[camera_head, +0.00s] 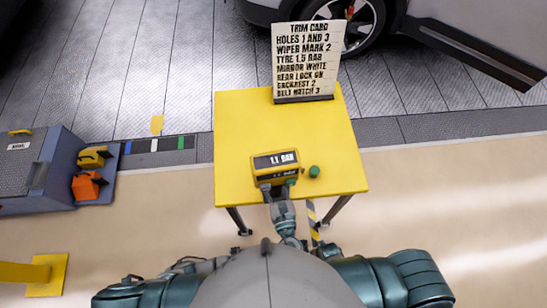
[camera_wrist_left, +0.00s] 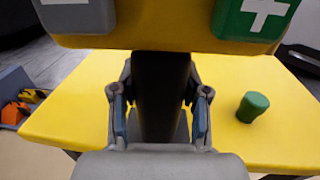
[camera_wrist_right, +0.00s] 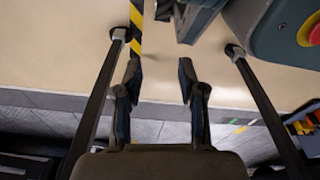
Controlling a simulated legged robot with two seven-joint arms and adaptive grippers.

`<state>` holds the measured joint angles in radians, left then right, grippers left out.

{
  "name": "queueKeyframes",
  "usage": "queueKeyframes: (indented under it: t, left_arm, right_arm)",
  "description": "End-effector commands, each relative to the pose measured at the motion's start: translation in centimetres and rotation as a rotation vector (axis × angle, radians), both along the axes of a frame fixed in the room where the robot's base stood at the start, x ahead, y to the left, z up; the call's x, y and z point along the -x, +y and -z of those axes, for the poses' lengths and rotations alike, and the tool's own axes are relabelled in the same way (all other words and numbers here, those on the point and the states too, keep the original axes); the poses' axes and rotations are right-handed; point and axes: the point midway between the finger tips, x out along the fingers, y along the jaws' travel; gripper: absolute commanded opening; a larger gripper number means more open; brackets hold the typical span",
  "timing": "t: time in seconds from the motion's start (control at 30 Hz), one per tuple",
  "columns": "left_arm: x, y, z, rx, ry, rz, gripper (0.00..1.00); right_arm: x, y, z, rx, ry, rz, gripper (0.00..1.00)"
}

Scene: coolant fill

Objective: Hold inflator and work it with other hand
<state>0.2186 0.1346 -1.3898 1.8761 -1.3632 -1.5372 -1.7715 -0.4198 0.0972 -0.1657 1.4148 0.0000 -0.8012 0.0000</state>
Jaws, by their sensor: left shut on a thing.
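The yellow inflator (camera_head: 276,162) is held upright above the yellow table; its display reads 1.1 BAR. My left gripper (camera_head: 280,192) is shut on its dark handle (camera_wrist_left: 160,95), with one finger on each side in the left wrist view.
A card (camera_head: 308,58) on the yellow table (camera_head: 238,125) reads "TYRE 1.5 BAR" among other lines. A green cap-like piece (camera_head: 314,171) stands right of the inflator. A grey-blue case (camera_head: 30,175) with orange and yellow items is at left. A car (camera_head: 430,25) stands behind.

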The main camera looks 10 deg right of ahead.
Motion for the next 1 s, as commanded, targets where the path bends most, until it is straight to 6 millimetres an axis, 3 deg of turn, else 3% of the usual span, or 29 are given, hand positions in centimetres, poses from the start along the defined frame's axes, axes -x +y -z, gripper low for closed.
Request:
queueKeyframes:
  t: [0.13,0.3,1.0]
  left_arm:
    - [0.04,0.0,0.14,-0.002,0.003,0.0,0.0]
    - [0.04,0.01,0.16,-0.002,0.003,0.0,0.0]
    - [0.06,0.0,0.2,-0.002,0.004,0.0,0.0]
  right_arm:
    - [-0.01,0.0,0.02,0.0,0.0,0.0,0.4]
    - [-0.01,0.01,0.02,0.0,0.0,0.0,0.0]
    - [-0.01,0.01,0.02,0.0,0.0,0.0,0.0]
